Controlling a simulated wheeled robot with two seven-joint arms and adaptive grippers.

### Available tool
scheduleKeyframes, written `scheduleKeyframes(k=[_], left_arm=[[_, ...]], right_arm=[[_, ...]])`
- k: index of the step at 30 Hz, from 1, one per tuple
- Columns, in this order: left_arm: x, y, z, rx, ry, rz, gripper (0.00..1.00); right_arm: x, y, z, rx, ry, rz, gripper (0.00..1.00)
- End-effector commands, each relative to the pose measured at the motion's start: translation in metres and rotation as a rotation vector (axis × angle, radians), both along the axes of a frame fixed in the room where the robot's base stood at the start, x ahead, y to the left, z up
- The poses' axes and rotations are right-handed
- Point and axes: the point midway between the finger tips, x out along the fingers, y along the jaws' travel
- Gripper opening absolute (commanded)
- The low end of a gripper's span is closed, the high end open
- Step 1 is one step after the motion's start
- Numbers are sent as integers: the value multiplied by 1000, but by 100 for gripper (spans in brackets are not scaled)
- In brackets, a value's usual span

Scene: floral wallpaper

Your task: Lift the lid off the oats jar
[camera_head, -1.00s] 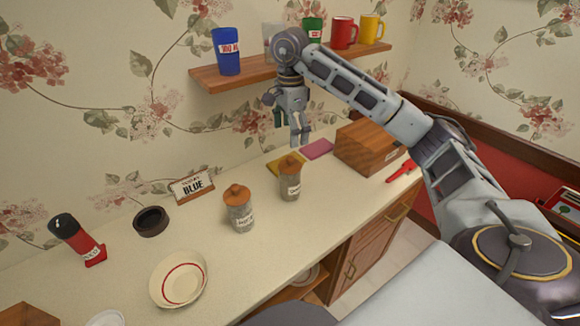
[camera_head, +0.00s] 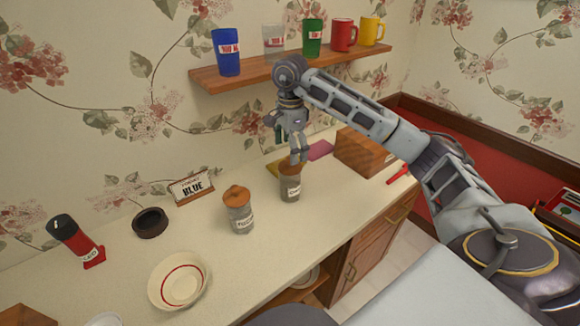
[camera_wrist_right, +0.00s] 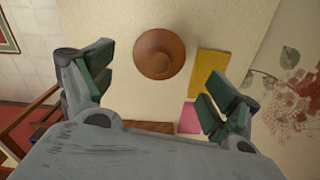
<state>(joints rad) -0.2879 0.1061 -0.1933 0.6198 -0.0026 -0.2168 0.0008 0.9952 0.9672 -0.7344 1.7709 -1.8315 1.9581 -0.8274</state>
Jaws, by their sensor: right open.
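Two glass jars with round brown knobbed lids stand on the counter: a left jar (camera_head: 240,220) and a right jar (camera_head: 290,189). Their labels are too small to read surely, so I cannot confirm which holds oats. My right gripper (camera_head: 298,157) points down just above the right jar, its fingers overlapping the view of that jar's lid (camera_head: 287,170). In the right wrist view, the lid (camera_wrist_right: 160,53) lies beyond the open fingers (camera_wrist_right: 157,85), roughly centred between them but apart from both. The lid sits on the jar. My left gripper is not in view.
A wooden box (camera_head: 362,152) and yellow and pink flat pieces lie behind the right jar. A shelf (camera_head: 262,72) with several cups hangs above. A sign (camera_head: 191,187), dark ring (camera_head: 150,222), red-black container (camera_head: 76,240) and bowl (camera_head: 178,280) are at the left.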

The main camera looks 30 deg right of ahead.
Motion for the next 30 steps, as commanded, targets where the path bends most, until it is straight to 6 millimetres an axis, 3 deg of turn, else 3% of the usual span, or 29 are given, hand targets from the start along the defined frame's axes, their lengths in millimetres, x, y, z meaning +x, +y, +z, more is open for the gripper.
scheduleKeyframes(k=[8,24,30], left_arm=[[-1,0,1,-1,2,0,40],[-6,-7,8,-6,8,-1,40],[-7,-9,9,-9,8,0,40]], right_arm=[[0,0,-4,0,1,0,89],[-2,-1,-47,0,0,-1,89],[-2,-1,-52,0,0,0,89]])
